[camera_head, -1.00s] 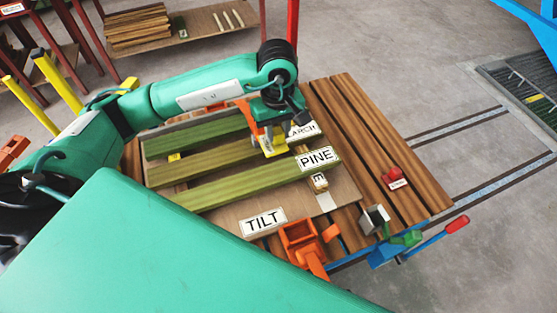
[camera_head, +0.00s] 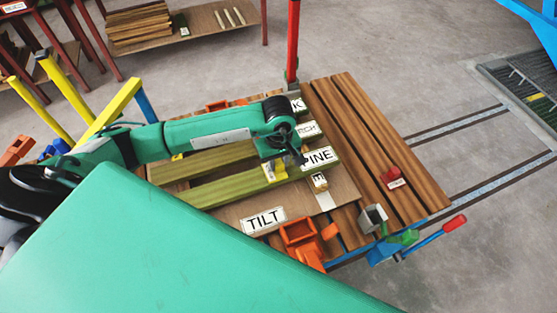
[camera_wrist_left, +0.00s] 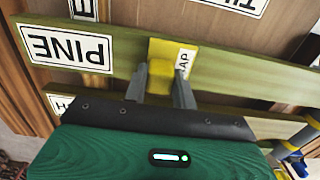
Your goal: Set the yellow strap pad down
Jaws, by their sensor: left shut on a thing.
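The yellow strap pad (camera_wrist_left: 172,50) is an L-shaped yellow piece with a white label, partly readable as "AP". My left gripper (camera_wrist_left: 160,88) is shut on its raised yellow block. In the head view the gripper (camera_head: 277,160) and the pad (camera_head: 275,172) are at the green plank labelled PINE (camera_head: 240,184), left of its label. In the wrist view the pad's flat part lies across that plank's face. I cannot tell whether it touches the plank. My right gripper is not in view.
Another green plank (camera_head: 205,161) lies behind, partly hidden by my arm. A TILT label (camera_head: 264,220) and an orange bracket (camera_head: 300,236) are at the front. A red post (camera_head: 293,40) rises at the back. A red-knobbed lever (camera_head: 440,237) sticks out at the front right.

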